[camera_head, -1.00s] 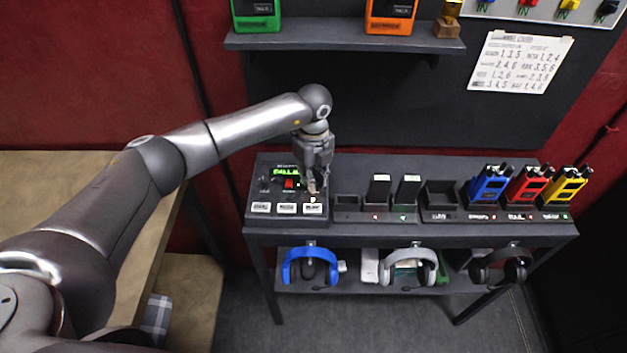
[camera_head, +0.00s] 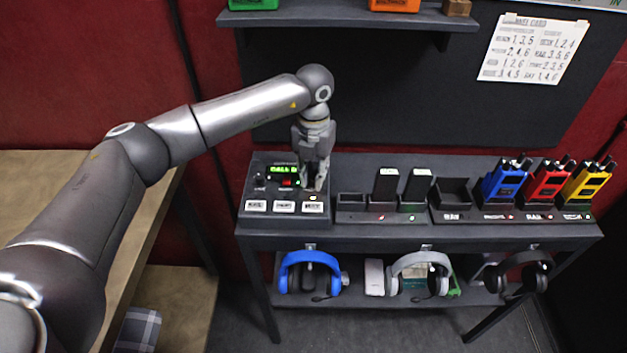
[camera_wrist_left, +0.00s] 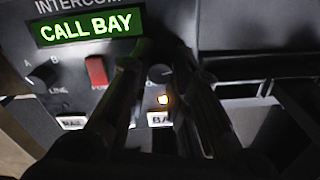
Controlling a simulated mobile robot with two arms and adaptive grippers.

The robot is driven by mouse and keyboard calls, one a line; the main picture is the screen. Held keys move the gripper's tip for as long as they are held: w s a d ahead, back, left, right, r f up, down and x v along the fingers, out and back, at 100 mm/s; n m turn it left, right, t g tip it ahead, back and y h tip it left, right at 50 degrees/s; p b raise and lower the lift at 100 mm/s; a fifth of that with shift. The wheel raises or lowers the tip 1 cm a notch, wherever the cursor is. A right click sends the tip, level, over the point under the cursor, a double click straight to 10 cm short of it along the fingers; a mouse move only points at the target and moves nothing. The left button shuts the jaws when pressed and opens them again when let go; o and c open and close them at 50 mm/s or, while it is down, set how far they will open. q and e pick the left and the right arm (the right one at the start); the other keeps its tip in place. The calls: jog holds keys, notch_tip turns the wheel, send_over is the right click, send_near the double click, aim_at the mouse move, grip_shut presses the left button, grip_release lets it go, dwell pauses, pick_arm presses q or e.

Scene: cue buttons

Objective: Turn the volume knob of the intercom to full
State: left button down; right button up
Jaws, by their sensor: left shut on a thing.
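The intercom (camera_head: 265,194) is a dark box at the left end of the table. Its green display reads "CALL BAY" in the left wrist view (camera_wrist_left: 85,27). A red switch (camera_wrist_left: 96,71) sits below the display, with a dark line knob (camera_wrist_left: 45,75) to its left. My left gripper (camera_head: 315,186) points down at the right side of the panel. In the left wrist view its fingers straddle the dark volume knob (camera_wrist_left: 160,73) and are shut on it. The fingers hide the knob's label and pointer. A small lamp (camera_wrist_left: 163,100) glows below it. My right gripper is out of view.
Headsets (camera_head: 311,272) hang below the tabletop. A shelf (camera_head: 345,18) and paper card (camera_head: 535,48) are above.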

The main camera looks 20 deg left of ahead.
pick_arm(q)
jog(key=m+b, duration=0.3)
jog(key=m, duration=0.1)
jog(key=shift+f+m, duration=0.1)
jog(key=shift+m, duration=0.2)
jog(key=shift+m+b, duration=1)
jog(key=shift+m, duration=0.9)
jog(key=c, duration=1.3)
grip_release()
notch_tip(320, 180, up, 12)
